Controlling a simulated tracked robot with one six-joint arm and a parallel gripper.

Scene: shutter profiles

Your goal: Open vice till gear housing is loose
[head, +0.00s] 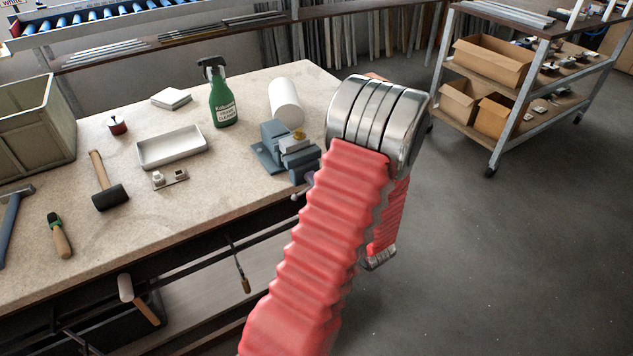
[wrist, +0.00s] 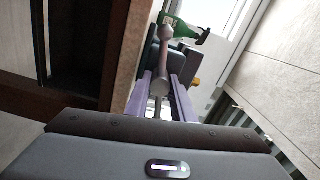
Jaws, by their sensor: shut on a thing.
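The blue-grey vice (head: 272,148) stands at the right end of the bench. A small brass-coloured part, likely the gear housing (head: 299,134), shows at the top of its jaws. In the wrist view a bit of the same yellow colour (wrist: 196,82) shows beside the dark vice body. My gripper (wrist: 161,80) has its two purple fingers on either side of the vice handle (wrist: 166,34) and is shut on it. The handle's rounded end points at the wrist camera. In the head view my red-sleeved arm hides most of the gripper. Contact between jaws and housing is too small to tell.
A green spray bottle (head: 222,98) and a white roll (head: 285,102) stand behind the vice. A white tray (head: 171,147), a mallet (head: 108,192) and a small fitting (head: 169,179) lie to the left. A shelf cart (head: 520,95) stands right, with open floor before it.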

